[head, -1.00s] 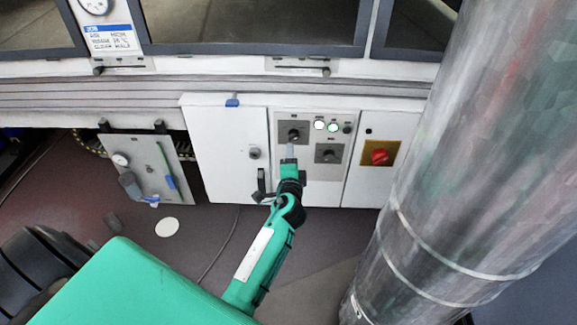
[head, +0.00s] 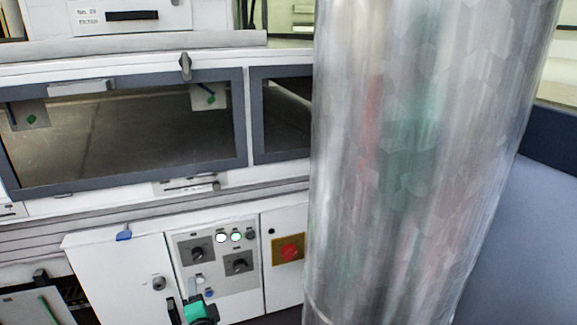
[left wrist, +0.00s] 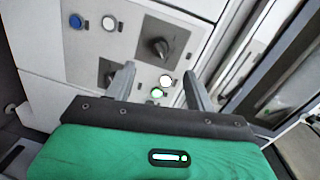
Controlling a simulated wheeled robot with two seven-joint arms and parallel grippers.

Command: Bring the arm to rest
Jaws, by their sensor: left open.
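My left gripper (head: 201,287) shows at the bottom of the head view, its green wrist cut off by the picture edge. In the left wrist view its two grey fingers (left wrist: 159,69) stand apart with nothing held between them. They point toward the grey control panel (head: 217,285), which fills much of the left wrist view (left wrist: 135,50). A black rotary knob (left wrist: 160,47) and two lit lamps (left wrist: 158,93) show between and beyond the fingers. Whether a fingertip touches the panel I cannot tell. My right gripper is not in view.
A large metal duct (head: 410,160) rises close on the right of the head view. A red rotary switch (head: 290,250) on a yellow plate sits right of the panel. A white cabinet door (head: 118,280) is left of it. Dark tunnel windows (head: 130,125) are above.

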